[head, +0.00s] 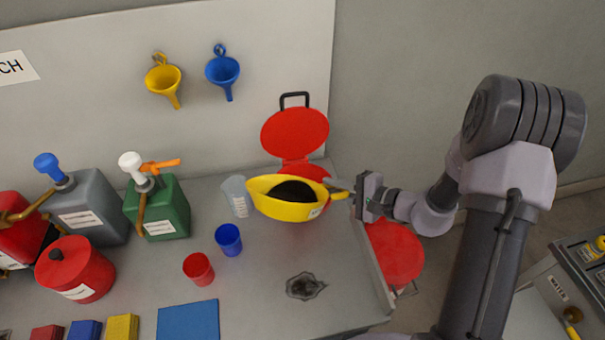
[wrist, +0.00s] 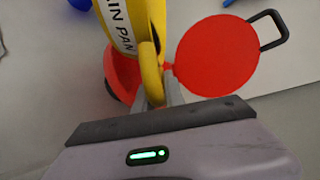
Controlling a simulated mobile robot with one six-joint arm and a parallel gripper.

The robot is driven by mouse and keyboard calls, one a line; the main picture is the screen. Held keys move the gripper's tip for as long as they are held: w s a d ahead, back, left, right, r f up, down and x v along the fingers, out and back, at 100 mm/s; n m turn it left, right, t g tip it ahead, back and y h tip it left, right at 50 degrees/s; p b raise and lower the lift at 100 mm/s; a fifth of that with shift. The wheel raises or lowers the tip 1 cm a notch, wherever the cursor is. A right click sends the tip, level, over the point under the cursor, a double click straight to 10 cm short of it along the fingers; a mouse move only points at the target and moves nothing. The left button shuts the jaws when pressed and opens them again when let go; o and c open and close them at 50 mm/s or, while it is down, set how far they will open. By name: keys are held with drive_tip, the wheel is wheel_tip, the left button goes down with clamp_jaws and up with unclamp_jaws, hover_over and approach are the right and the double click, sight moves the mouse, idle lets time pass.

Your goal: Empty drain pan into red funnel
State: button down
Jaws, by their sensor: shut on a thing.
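The yellow drain pan (head: 268,206) holds a dark pool and is in the air above the back right of the bench. My gripper (head: 343,186) is shut on its handle, from the right side. In the wrist view the pan (wrist: 126,25) shows its lettered side, with its handle in front of my fingers (wrist: 160,95). The red funnel (head: 322,172) is behind the pan, largely hidden by it, with its round red lid (head: 295,133) raised open. The wrist view shows part of the funnel (wrist: 118,75) behind the pan and the lid (wrist: 218,55) to the right.
A clear measuring cup (head: 235,192) stands just left of the pan. A blue cup (head: 229,240) and a red cup (head: 198,269) are in front. A green pump jug (head: 165,208) stands further left. Yellow and blue funnels (head: 222,71) hang on the back wall.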

drive_tip(key=shift+w+d+r+m+p, duration=0.15)
drive_tip(key=shift+w+m+p, duration=0.2)
drive_tip(key=shift+p, duration=0.7)
drive_tip(key=shift+w+f+m+g+p, duration=0.25)
drive_tip(key=shift+f+m+g+p, duration=0.3)
drive_tip(key=shift+p, duration=0.8)
drive_tip(key=shift+w+g+p, duration=0.1)
drive_tip(key=shift+g+p, duration=0.15)
drive_tip(key=shift+p, duration=0.8)
drive_tip(key=shift+f+m, duration=0.25)
drive_tip(key=shift+m, duration=0.05)
drive_tip(key=shift+w+d+r+m+g+p, duration=0.15)
drive_tip(key=shift+m+g+p, duration=0.6)
drive_tip(key=shift+p, duration=1.3)
